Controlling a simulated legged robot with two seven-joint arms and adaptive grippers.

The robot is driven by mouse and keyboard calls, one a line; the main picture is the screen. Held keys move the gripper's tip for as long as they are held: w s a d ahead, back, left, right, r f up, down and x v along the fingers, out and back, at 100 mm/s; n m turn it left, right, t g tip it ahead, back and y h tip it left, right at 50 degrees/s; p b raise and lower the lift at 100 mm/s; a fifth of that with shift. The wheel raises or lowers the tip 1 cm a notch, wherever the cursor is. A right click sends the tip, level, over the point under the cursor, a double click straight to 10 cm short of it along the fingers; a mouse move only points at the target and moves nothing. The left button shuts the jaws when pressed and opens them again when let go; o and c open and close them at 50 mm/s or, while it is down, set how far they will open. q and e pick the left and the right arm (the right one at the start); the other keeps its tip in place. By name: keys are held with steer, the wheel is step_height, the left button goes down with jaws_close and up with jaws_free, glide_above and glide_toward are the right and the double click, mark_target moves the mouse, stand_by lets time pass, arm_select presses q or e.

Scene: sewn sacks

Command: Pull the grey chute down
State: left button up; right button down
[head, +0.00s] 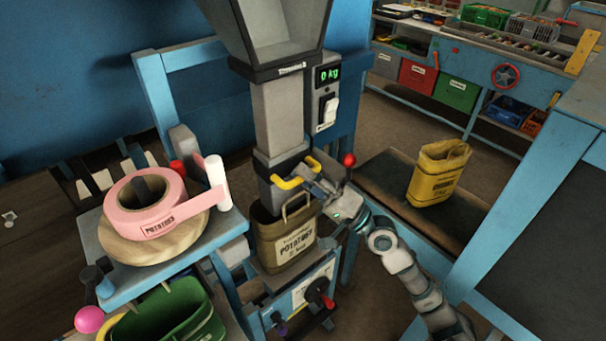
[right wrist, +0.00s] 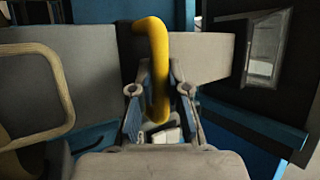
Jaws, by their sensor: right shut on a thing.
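The grey chute (head: 277,122) hangs under a grey hopper (head: 272,30) in the head view. Its lower end reaches down to the mouth of a brown potato sack (head: 284,246). Yellow handles (head: 286,183) stick out on both sides of the chute's lower part. My right gripper (head: 322,187) is at the right-hand yellow handle and is shut on it. In the right wrist view the yellow handle (right wrist: 158,75) stands between the two fingers of my right gripper (right wrist: 160,108), with the grey chute (right wrist: 95,75) behind. My left gripper is not in view.
A pink label roll (head: 145,203) lies on a stand at left, above a green bag (head: 165,318). A yellow sack (head: 438,172) stands on a dark bench at right. A blue frame (head: 540,190) borders the right side.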

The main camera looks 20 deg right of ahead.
steer(key=shift+w+a+f, duration=0.1)
steer(key=shift+a+f, duration=0.15)
steer(key=shift+f, duration=0.3)
steer(key=c, duration=1.1)
jaws_free()
steer(key=shift+c, duration=0.2)
steer(key=shift+d, duration=0.2)
steer(key=shift+r, duration=0.1)
steer(key=shift+d, duration=0.15)
steer(key=v, duration=1.2)
